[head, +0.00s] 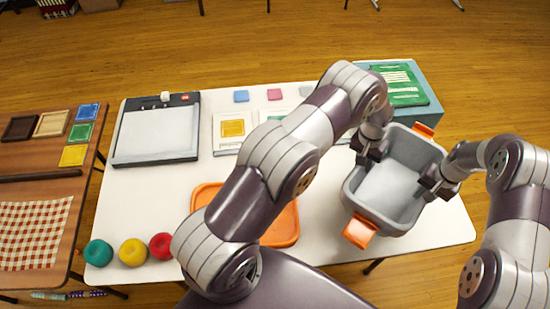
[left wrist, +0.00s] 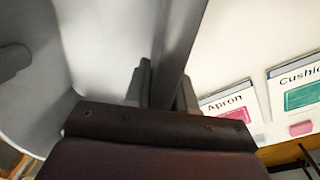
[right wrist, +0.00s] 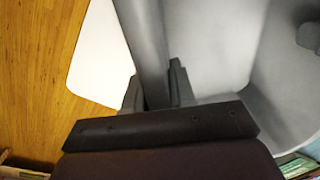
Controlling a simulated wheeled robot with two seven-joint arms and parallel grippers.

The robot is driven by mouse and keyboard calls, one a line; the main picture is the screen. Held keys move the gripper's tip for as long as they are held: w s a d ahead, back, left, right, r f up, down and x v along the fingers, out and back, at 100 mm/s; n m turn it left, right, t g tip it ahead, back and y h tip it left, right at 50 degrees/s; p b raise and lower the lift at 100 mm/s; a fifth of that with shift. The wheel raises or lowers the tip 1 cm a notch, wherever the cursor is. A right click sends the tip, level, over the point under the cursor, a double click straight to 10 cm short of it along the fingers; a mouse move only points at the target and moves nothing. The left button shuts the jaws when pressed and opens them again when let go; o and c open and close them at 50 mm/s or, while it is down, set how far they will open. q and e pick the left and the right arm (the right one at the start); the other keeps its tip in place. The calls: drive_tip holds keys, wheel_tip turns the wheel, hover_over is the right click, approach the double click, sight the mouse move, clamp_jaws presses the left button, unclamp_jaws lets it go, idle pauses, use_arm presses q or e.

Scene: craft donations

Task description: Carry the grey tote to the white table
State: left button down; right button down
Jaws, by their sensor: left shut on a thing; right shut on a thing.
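The grey tote (head: 392,190) with orange end handles is at the right end of the white table (head: 330,262) in the head view. It looks empty. I cannot tell whether its base touches the table or hangs just above it. My left gripper (head: 372,152) is shut on the tote's left wall, and that wall shows between its fingers in the left wrist view (left wrist: 165,90). My right gripper (head: 432,184) is shut on the opposite wall, seen between its fingers in the right wrist view (right wrist: 158,90).
On the white table are an orange tray (head: 285,232), partly behind my left arm, a paper trimmer (head: 155,135), pattern cards (head: 233,128), and teal, yellow and red yarn balls (head: 132,252). A teal box with a green top (head: 400,85) stands behind the tote. A brown table (head: 30,190) is at left.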

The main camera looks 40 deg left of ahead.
use_arm(q)
drive_tip(key=shift+a, duration=0.15)
use_arm(e)
drive_tip(key=shift+d, duration=0.15)
